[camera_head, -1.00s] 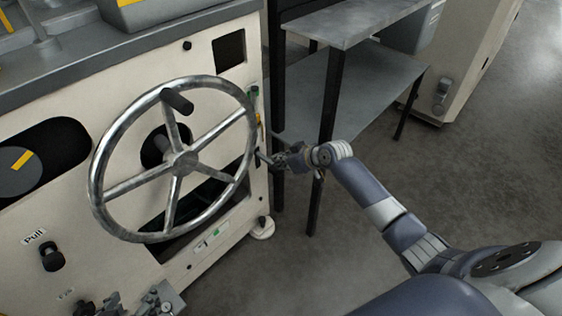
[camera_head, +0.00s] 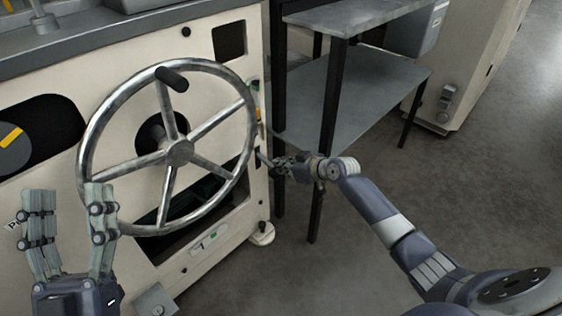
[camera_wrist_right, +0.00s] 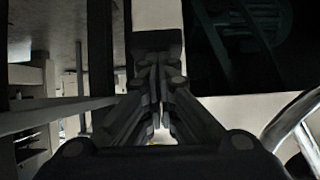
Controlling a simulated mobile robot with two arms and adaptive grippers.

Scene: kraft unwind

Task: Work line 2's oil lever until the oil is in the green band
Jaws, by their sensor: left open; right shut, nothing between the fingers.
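The cream machine (camera_head: 120,62) has a narrow gauge with green and yellow marks (camera_head: 256,98) on its right edge, seen nearly edge-on; the oil level cannot be read. My right gripper (camera_head: 263,160) is shut at that edge, below the gauge, with nothing seen between its fingers. The oil lever cannot be clearly made out; a small dark part sits by the fingertips. In the right wrist view the shut fingers (camera_wrist_right: 156,68) point at a dark block (camera_wrist_right: 155,42); contact cannot be told. My left gripper (camera_head: 68,195) is open and empty in front of the machine, lower left.
A large metal handwheel (camera_head: 180,152) stands out from the machine front between my grippers. A grey two-shelf table (camera_head: 350,100) with dark legs is close behind my right gripper. Open floor (camera_head: 490,150) lies to the right.

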